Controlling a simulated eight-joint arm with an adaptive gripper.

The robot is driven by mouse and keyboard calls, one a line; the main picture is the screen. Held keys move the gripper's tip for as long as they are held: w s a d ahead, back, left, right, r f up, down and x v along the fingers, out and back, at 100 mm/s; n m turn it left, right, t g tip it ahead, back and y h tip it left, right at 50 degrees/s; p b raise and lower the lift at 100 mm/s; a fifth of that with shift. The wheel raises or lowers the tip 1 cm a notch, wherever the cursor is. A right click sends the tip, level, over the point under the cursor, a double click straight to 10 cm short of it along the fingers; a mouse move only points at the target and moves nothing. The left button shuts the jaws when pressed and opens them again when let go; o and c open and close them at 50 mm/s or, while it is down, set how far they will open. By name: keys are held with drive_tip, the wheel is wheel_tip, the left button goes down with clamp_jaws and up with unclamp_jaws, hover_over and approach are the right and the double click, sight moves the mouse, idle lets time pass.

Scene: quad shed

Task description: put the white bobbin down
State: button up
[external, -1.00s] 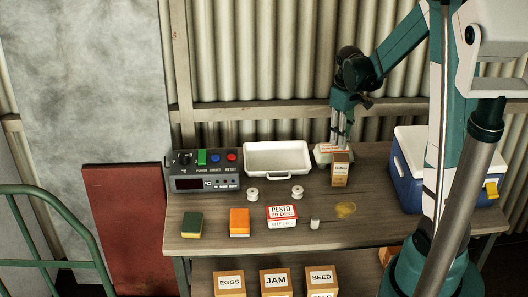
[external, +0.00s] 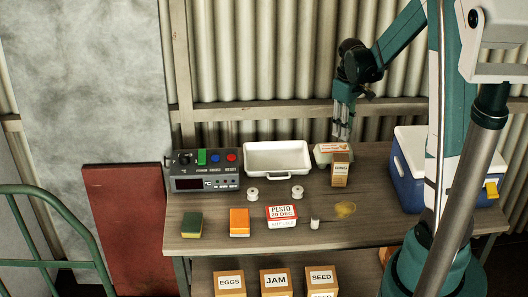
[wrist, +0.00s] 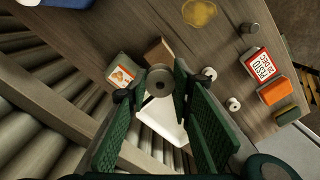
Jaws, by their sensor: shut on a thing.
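My gripper (external: 341,137) is above the back edge of the table, over the pale box with an orange label. In the wrist view my gripper (wrist: 157,90) is shut on a round, pale grey-white bobbin (wrist: 160,79) with a dark centre hole, held between the fingertips. In the external view I cannot clearly make out the held bobbin. Two other white bobbins, a left one (external: 252,194) and a right one (external: 297,191), stand apart on the table in front of the white tray.
The pale box (external: 324,154) and a brown carton (external: 340,171) stand below my gripper. The white tray (external: 277,174) is left of them, the blue cooler (external: 409,172) right. A pesto tub (external: 281,216), sponges and a yellow patch (external: 345,209) are nearer the front. Bare table lies right of the carton.

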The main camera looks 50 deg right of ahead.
hover_over(339, 157)
drive_tip(key=shift+f, duration=2.45)
drive_tip(key=shift+f, duration=2.05)
drive_tip(key=shift+f, duration=0.25)
drive_tip(key=o, duration=0.7)
drive_tip(key=shift+r, duration=0.1)
drive_tip(key=shift+o, duration=0.2)
drive_tip(key=shift+r, duration=0.2)
drive_tip(key=shift+r, duration=5.95)
drive_tip(key=shift+a, duration=0.1)
